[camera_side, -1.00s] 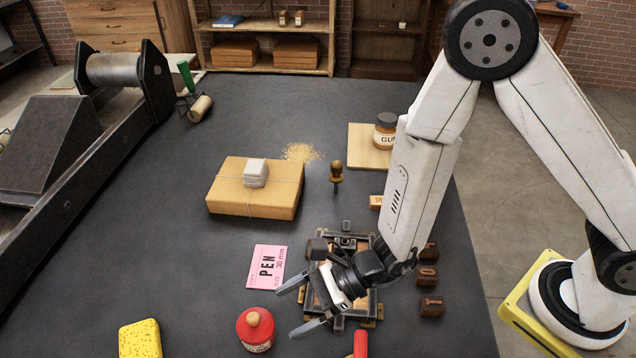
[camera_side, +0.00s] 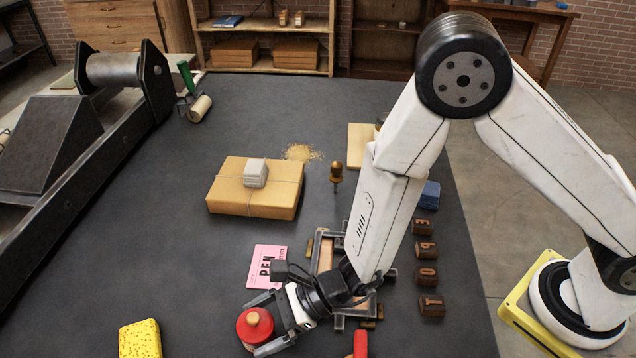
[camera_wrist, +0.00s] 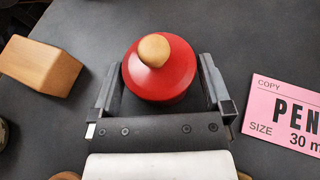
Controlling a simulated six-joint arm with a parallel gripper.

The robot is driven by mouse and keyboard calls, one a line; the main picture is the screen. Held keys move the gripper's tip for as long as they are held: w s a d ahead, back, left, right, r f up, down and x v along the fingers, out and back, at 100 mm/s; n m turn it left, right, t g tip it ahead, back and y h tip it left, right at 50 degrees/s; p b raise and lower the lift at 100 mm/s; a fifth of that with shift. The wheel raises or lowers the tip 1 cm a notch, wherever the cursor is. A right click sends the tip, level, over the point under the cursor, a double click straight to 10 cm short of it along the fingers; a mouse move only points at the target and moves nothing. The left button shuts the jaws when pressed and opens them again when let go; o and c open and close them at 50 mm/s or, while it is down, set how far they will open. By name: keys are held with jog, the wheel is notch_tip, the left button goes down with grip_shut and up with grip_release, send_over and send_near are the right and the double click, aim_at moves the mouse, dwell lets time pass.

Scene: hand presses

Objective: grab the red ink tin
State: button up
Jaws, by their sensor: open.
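The red ink tin (camera_side: 254,325) is round, with a pale wooden knob on its lid. It stands upright on the dark table near the front. My gripper (camera_side: 262,326) is low over the table with its fingers open, one on each side of the tin. In the wrist view the tin (camera_wrist: 160,70) sits between the two open fingers of my gripper (camera_wrist: 164,92), with a narrow gap visible at each side. The tin's label is hidden.
A pink card (camera_side: 266,262) lies close behind my gripper. A yellow sponge (camera_side: 140,339) is left of the tin, and a red handle (camera_side: 360,343) is to its right. A wooden block (camera_wrist: 40,66) shows in the wrist view. The table's left middle is clear.

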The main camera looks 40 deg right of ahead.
jog(key=shift+x, duration=0.8)
jog(key=c, duration=1.3)
jog(key=shift+c, duration=0.2)
jog(key=shift+r, duration=0.15)
jog(key=shift+r, duration=4.85)
